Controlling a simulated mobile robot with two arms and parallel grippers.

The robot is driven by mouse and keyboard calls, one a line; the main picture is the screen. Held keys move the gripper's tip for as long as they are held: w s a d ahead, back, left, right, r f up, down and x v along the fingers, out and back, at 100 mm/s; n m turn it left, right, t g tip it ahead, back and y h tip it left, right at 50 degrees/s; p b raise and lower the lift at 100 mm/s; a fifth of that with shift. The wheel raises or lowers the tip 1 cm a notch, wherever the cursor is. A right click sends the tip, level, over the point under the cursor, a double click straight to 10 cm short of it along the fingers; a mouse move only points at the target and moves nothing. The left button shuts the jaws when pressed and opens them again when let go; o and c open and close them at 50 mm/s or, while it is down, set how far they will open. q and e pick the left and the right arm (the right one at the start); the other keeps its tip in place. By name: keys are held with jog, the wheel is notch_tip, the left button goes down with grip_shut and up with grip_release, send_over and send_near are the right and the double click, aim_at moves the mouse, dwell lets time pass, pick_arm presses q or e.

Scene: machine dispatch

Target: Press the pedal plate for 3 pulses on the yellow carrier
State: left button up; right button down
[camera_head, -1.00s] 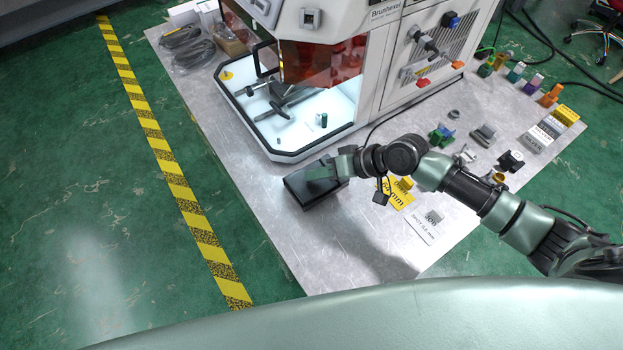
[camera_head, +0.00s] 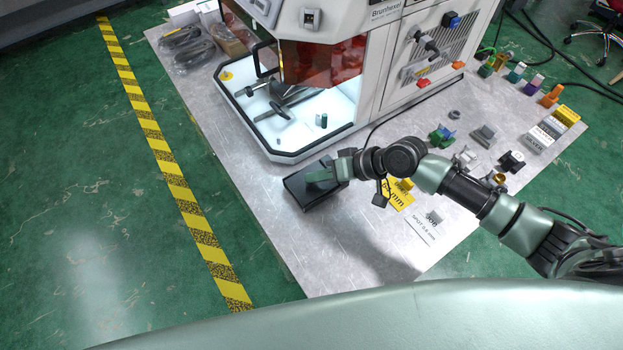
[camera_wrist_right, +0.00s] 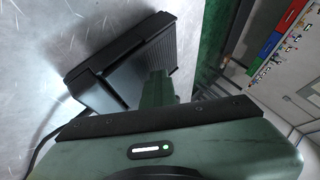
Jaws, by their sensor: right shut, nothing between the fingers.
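The black pedal (camera_head: 306,195) sits on the metal table in front of the machine, near the table's left edge. Its ribbed plate (camera_wrist_right: 152,55) shows in the right wrist view. My right gripper (camera_head: 320,178) is shut and empty, its green fingers over the pedal plate. In the wrist view the closed fingers (camera_wrist_right: 157,88) overlap the plate; I cannot tell whether they touch it. A small yellow piece (camera_head: 403,186) sits on a yellow card marked in mm, right of the gripper; I cannot tell if it is the yellow carrier. My left gripper is not in view.
The white machine (camera_head: 390,60) stands behind the pedal, with a lit work bay (camera_head: 300,135) holding a small green cylinder (camera_head: 322,120). Several small coloured parts and cards lie on the right of the table. A white card (camera_head: 433,228) lies near the front. The front-left table surface is clear.

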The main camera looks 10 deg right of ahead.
jog(key=shift+r+p, duration=0.9)
jog(key=shift+d+r, duration=0.1)
jog(key=r+p, duration=0.4)
jog(key=r, duration=0.1)
jog(key=shift+w+d, duration=0.1)
jog(key=shift+d, duration=0.1)
jog(key=shift+f, duration=0.1)
dwell(2.0)
